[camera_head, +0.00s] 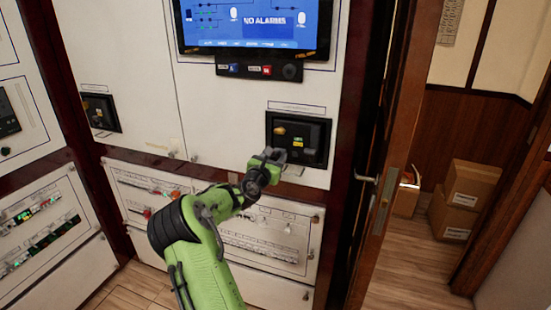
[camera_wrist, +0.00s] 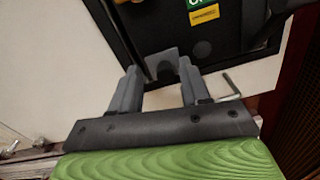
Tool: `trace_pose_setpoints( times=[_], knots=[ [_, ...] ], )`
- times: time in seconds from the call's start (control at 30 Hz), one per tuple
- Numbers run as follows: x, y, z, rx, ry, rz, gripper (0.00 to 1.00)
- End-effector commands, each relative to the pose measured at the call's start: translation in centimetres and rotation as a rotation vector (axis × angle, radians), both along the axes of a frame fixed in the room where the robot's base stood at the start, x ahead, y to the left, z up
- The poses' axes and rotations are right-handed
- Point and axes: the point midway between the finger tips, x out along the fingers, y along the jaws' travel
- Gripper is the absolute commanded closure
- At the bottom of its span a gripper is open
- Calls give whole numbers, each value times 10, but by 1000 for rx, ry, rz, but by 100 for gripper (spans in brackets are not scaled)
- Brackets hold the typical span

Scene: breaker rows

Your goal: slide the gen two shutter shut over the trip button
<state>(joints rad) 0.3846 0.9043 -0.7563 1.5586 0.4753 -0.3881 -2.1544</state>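A black breaker unit (camera_head: 318,136) is set in the white cabinet front at centre right, with a yellow label on it. The wrist view shows its lower part (camera_wrist: 140,25), with a grey tab (camera_wrist: 163,62) low on it, which may be the shutter's tab. A dark round spot (camera_wrist: 202,49), perhaps the trip button, lies right of the tab. My gripper (camera_head: 274,156) is at the unit's lower left corner. In the wrist view my gripper (camera_wrist: 160,72) is open, its two fingers apart with the tab showing between their tips. I cannot tell whether they touch it.
A bent metal rod (camera_wrist: 232,84) sticks out just right of the fingers. A screen (camera_head: 250,25) hangs above the unit. A second black unit (camera_head: 101,112) is to the left. An open wooden door (camera_head: 385,150) stands close at the right, with cardboard boxes (camera_head: 468,190) beyond.

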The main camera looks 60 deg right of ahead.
Motion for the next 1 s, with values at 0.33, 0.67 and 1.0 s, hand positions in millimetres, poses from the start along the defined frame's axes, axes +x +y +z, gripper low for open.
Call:
trace_pose_setpoints(
  times=[0.33,0.67,1.0],
  knots=[
    [-3,27,0,3,3,0,54],
    [-14,120,0,3,3,4,54],
    [-21,157,0,0,0,0,54]
  ],
)
